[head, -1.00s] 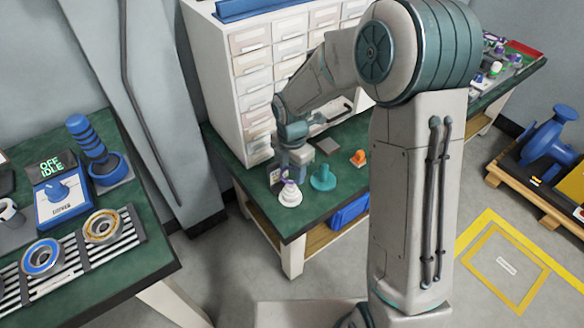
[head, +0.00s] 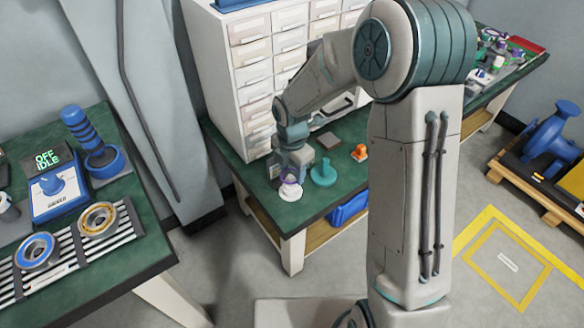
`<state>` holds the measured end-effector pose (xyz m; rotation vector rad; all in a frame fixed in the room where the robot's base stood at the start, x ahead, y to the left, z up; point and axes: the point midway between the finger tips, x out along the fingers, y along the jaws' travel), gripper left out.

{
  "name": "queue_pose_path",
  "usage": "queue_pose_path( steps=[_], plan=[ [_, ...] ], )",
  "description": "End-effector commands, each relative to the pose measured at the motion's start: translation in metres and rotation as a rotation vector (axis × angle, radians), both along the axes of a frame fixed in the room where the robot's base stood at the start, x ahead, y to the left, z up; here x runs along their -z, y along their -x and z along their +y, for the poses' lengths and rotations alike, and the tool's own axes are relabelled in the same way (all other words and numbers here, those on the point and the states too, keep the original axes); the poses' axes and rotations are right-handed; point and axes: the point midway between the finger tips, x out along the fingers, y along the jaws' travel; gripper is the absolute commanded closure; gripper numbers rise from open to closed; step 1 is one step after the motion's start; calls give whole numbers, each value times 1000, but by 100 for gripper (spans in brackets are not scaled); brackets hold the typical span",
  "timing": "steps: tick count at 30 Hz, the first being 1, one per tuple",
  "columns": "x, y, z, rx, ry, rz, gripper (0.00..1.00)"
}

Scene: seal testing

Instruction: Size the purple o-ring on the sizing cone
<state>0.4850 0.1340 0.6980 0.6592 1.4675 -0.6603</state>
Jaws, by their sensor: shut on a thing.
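A white stepped cone (head: 293,192) stands near the front corner of the green bench. The purple o-ring (head: 291,180) shows as a small purple band at the upper part of the cone, just under my gripper (head: 290,175). My gripper points down over the cone and is shut on the purple o-ring. The jaws are small here and partly hide the cone's top. I cannot tell whether the ring touches the cone or on which step it sits.
A teal stepped piece (head: 323,174) stands just right of the cone. A grey block (head: 328,140) and an orange part (head: 360,152) lie farther back. A white drawer cabinet (head: 262,85) rises behind. The bench's front edge is close to the cone.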

Motion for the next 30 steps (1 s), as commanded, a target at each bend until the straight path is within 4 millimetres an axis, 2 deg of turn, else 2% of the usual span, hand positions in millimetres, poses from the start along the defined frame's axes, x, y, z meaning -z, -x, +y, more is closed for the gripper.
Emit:
queue_pose_path(
  steps=[30],
  plan=[
    [32,0,0,1,-1,1,73]
  ],
)
